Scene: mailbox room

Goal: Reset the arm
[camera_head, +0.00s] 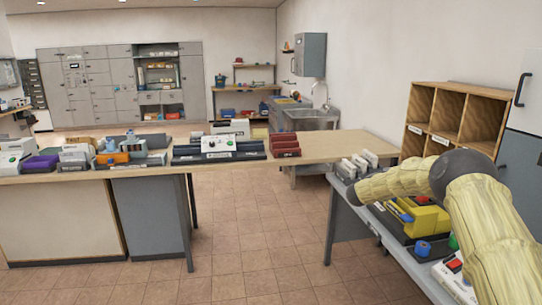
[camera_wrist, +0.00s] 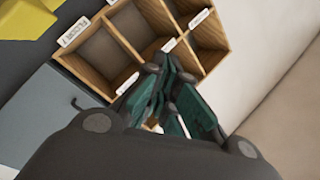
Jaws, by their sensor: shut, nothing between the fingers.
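My gripper (camera_wrist: 160,66) shows in the wrist view, its dark fingers with teal pads drawn together and nothing between them. It is in front of a wooden pigeonhole shelf (camera_wrist: 117,37) with white labels, one reading "FLOOR" and a cut-off mark. How far the fingertips are from the shelf I cannot tell. In the head view, my arm (camera_head: 490,225) rises from the lower right, bends at a dark joint and reaches left over the grey side table. The gripper itself cannot be made out there. The wooden shelf (camera_head: 449,87) stands behind the arm.
The grey side table (camera_head: 400,252) holds a yellow device (camera_head: 428,220), a blue-topped item (camera_head: 423,247) and white pieces, partly hidden by my arm. A long wooden counter (camera_head: 330,146) carries several devices and trays. A grey cabinet (camera_head: 520,165) is at right. Tiled floor (camera_head: 265,245) is clear.

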